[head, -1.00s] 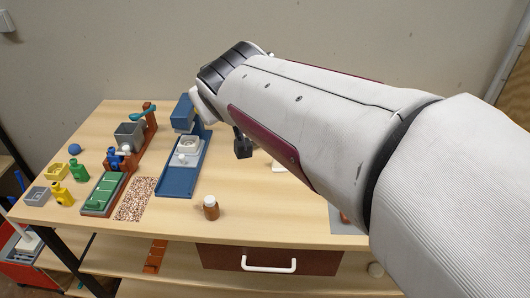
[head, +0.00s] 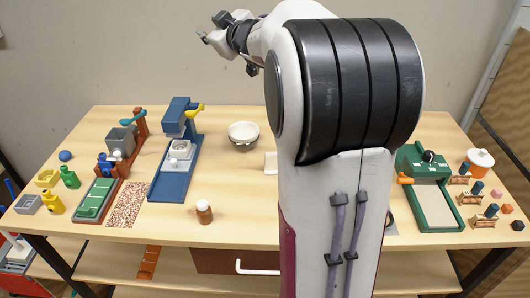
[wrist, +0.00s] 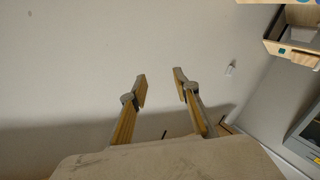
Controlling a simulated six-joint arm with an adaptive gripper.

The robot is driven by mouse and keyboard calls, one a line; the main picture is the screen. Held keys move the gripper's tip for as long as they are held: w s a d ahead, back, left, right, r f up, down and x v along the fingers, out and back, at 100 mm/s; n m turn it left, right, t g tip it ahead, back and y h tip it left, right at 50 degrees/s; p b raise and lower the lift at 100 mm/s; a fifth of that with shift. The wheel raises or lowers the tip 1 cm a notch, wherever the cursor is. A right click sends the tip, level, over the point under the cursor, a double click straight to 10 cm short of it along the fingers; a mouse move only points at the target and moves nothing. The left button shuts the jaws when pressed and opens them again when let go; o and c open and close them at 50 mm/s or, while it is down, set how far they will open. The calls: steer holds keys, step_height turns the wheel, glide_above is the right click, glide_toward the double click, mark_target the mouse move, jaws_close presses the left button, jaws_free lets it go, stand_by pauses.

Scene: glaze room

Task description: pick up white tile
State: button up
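A flat white piece (head: 271,163), possibly the white tile, lies on the table (head: 237,178) beside my arm. My arm hides its right part, so I cannot tell its full shape. My gripper (head: 212,30) is raised well above the back of the table, up and to the left of the white piece. In the wrist view my gripper (wrist: 160,84) has its two fingers apart with nothing between them, facing a bare wall.
A green tray device (head: 432,195) and a lidded orange-white pot (head: 480,161) stand at the right. My arm hides the table's middle right.

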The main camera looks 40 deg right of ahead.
steer(key=w+d+f+n+y, duration=0.2)
steer(key=d+f, duration=0.1)
steer(key=n+g+y, duration=0.5)
steer(key=g+y, duration=0.3)
steer(key=y, duration=0.4)
glide_toward(273, 162)
steer(key=shift+w+a+f, duration=0.25)
steer(key=shift+w+f, duration=0.05)
steer(key=shift+w, duration=0.15)
steer(key=shift+w+a+f, duration=0.25)
steer(key=shift+w+f, duration=0.05)
steer(key=shift+w, duration=0.2)
steer(key=shift+a, duration=0.1)
steer(key=shift+x, duration=1.2)
